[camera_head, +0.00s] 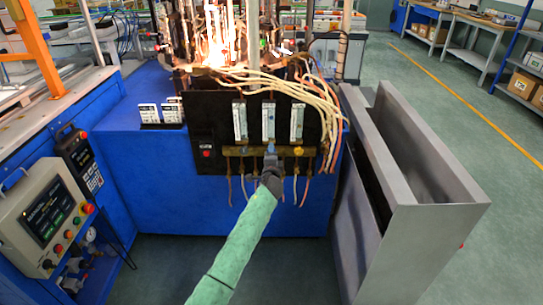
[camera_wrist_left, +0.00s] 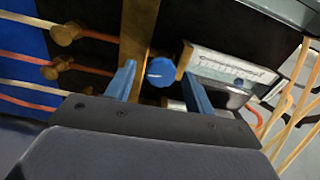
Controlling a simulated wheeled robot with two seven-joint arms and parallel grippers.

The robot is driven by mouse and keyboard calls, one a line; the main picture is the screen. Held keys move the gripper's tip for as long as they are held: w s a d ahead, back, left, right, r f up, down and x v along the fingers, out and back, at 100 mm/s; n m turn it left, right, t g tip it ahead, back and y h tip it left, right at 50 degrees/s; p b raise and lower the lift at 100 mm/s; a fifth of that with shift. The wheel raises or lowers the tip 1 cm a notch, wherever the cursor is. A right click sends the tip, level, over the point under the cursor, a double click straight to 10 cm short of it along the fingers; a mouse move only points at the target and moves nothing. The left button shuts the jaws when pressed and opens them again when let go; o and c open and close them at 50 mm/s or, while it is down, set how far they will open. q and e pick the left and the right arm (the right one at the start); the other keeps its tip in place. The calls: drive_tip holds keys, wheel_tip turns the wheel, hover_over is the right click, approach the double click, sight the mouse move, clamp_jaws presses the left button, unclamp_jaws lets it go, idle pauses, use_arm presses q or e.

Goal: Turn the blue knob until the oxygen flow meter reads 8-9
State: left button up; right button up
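The blue knob (camera_wrist_left: 160,72) sits on a brass bar below the middle flow meter (camera_head: 268,121). In the left wrist view it lies between the two blue fingers of my left gripper (camera_wrist_left: 159,80), with a visible gap on each side. The gripper is open. In the head view my left gripper (camera_head: 271,164) reaches up to the bar from below and mostly hides the knob. In the left wrist view a flow meter with a printed scale (camera_wrist_left: 232,70) lies right of the knob; its reading is too small to tell. My right gripper is not in view.
Other flow meters stand left (camera_head: 240,122) and right (camera_head: 297,122) of the middle one. A yellow knob (camera_head: 298,151) is on the bar. Hoses (camera_head: 300,88) loop above and hang below. Flames (camera_head: 215,45) burn behind the black panel. A grey metal bin (camera_head: 425,240) stands to the right.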

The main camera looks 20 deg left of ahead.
use_arm(q)
drive_tip(key=shift+s, duration=0.1)
drive_tip(key=v, duration=0.7)
drive_tip(key=shift+s+b, duration=0.3)
drive_tip(key=shift+b, duration=0.05)
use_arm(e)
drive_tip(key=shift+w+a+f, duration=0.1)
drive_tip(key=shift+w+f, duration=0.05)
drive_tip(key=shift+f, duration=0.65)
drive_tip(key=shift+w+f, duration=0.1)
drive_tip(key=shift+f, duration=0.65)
use_arm(q)
drive_tip(key=shift+d, duration=0.1)
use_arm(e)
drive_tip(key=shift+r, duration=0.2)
